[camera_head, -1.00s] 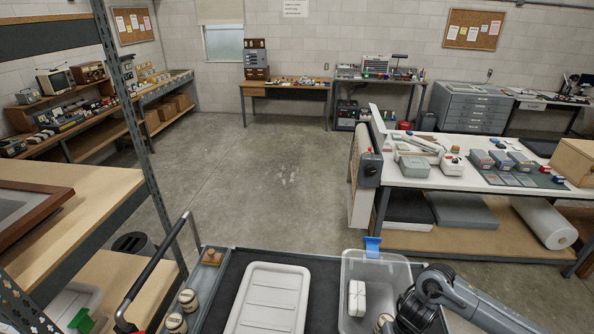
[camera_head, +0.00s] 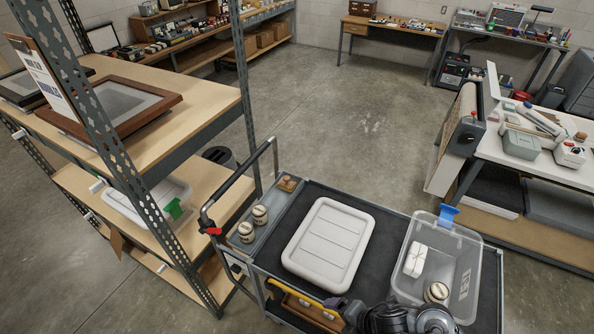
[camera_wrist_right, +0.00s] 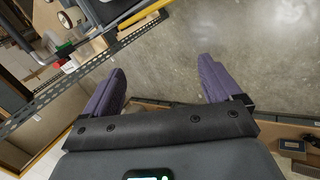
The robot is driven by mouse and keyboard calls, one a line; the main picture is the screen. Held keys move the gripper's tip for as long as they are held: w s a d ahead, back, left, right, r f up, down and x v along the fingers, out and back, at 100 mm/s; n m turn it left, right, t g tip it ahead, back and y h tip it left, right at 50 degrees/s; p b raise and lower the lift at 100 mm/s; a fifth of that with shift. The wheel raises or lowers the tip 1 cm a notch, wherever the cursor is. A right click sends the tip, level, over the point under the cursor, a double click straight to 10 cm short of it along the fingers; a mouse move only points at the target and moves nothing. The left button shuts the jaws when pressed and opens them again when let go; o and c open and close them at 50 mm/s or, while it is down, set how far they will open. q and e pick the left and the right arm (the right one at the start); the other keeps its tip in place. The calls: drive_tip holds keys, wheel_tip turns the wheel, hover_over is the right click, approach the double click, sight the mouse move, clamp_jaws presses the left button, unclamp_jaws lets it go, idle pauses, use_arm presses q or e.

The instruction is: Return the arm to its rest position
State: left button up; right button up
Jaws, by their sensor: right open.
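My right gripper (camera_wrist_right: 160,78) shows in the right wrist view with its two purple fingers spread wide and nothing between them. In the head view only a dark part of my right arm (camera_head: 425,318) shows at the bottom edge, in front of the cart's near side; the fingertips are not clear there. Grey concrete floor and a slanting metal shelf upright lie beyond the fingers in the wrist view. My left gripper is not in view.
A cart (camera_head: 268,215) holds a white lidded box (camera_head: 328,246), lidded jars and a clear bin (camera_head: 465,262) with a white bundle and a jar. Shelving (camera_head: 205,125) stands left, a white-topped table (camera_head: 545,168) right. Open floor (camera_head: 340,110) lies beyond the cart.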

drive_tip(key=s+d+r+m+h, duration=0.3)
drive_tip(key=s+d+m+h, duration=0.1)
drive_tip(key=s+d+m, duration=0.55)
drive_tip(key=s+d+r+m+h, duration=0.35)
drive_tip(key=s+d+m, duration=0.35)
drive_tip(key=d+m, duration=0.4)
drive_tip(key=a+f+m+y, duration=0.1)
drive_tip(key=a+m+y, duration=0.3)
drive_tip(key=a, duration=0.6)
wheel_tip(320, 180, down, 11)
drive_tip(key=h+b, duration=0.2)
drive_tip(key=b, duration=0.9)
wheel_tip(320, 180, up, 21)
drive_tip(key=p, duration=2.1)
drive_tip(key=shift+a+g, duration=0.25)
drive_tip(key=shift+g, duration=0.05)
drive_tip(key=shift+w+m+y, duration=0.1)
drive_tip(key=shift+m+y, duration=0.15)
